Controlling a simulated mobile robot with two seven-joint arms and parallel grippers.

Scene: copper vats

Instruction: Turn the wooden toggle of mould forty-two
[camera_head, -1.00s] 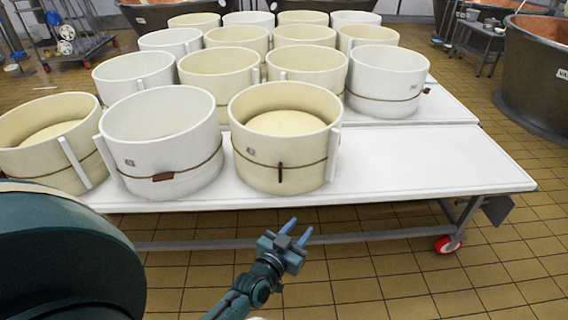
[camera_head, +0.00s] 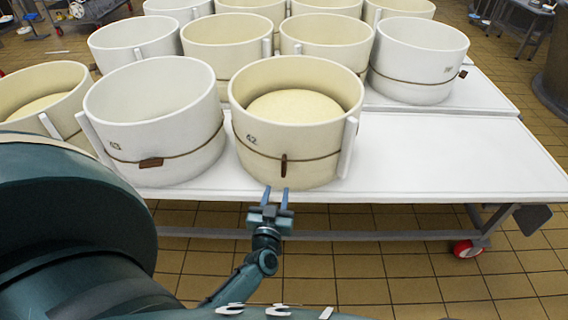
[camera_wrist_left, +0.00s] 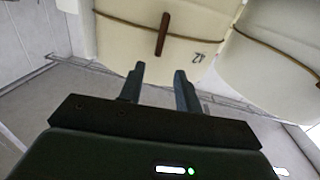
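Mould forty-two (camera_head: 262,150) is a cream, round mould marked 42 at the front of the white table, with a pale round mass inside. A cord runs around it, and its brown wooden toggle (camera_head: 284,165) stands upright on the front wall. My left gripper (camera_head: 275,190) is open and empty, just below and in front of the toggle. In the left wrist view, the toggle (camera_wrist_left: 163,35) shows slightly tilted beyond the open fingertips (camera_wrist_left: 160,75), apart from them. The 42 mark shows beside it. My right gripper is not in view.
A white mould (camera_head: 150,115) stands close to the left, with its own toggle (camera_head: 151,162) lying level. A white upright strip (camera_head: 348,147) is on the right side of mould forty-two. The table top (camera_head: 450,150) is clear to the right. Several more moulds stand behind.

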